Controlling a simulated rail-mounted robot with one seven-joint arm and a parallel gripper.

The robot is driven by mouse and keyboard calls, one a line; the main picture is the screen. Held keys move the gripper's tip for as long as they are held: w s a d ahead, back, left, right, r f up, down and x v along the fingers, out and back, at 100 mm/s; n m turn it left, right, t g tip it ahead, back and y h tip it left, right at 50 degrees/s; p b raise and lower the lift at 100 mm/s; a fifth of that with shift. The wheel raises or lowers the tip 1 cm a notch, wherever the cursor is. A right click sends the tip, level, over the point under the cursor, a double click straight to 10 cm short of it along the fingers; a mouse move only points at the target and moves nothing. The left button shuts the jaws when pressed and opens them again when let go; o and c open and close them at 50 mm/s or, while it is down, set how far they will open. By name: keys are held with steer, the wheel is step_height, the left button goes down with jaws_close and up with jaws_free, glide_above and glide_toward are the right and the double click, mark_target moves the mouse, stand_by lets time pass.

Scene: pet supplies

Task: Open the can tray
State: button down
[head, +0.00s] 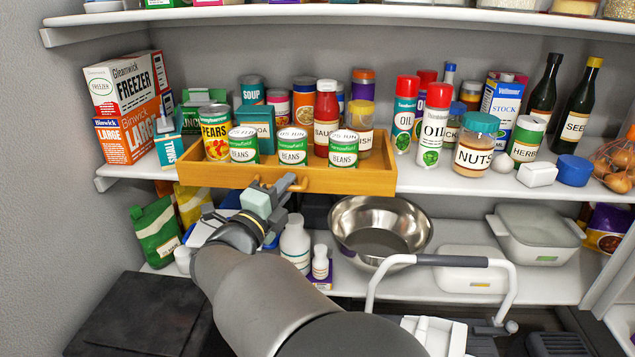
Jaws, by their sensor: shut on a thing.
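The can tray (352,181) is a wooden tray on the middle shelf. Its front stands out past the shelf edge. In it are a pears can (215,133), several beans cans (293,147), a sauce bottle (326,118) and a relish jar (357,130). My gripper (289,183) is at the middle of the tray's front, shut on its wooden handle (303,185). My gripper and wrist hide part of the handle and the lower front.
Oil bottles (433,128), a nuts jar (477,147) and other goods stand right of the tray. Boxes (127,108) stand to its left. Below are a steel bowl (381,230) and white bottles (296,243). A white frame with a dark grip (462,261) stands in front at right.

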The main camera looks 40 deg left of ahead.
steer(key=s+d+b, duration=0.1)
steer(key=s+d, duration=0.1)
steer(key=s, duration=0.1)
steer(key=shift+s+d+f+b, duration=0.15)
steer(key=shift+s+d+b, duration=0.1)
steer(key=shift+b, duration=0.1)
steer(key=shift+s+d, duration=0.2)
steer(key=shift+s, duration=0.2)
steer(key=c, duration=1.8)
jaws_free()
steer(key=shift+o, duration=0.2)
steer(key=shift+s, duration=0.1)
steer(key=v, duration=1.7)
steer(key=shift+s+d, duration=0.1)
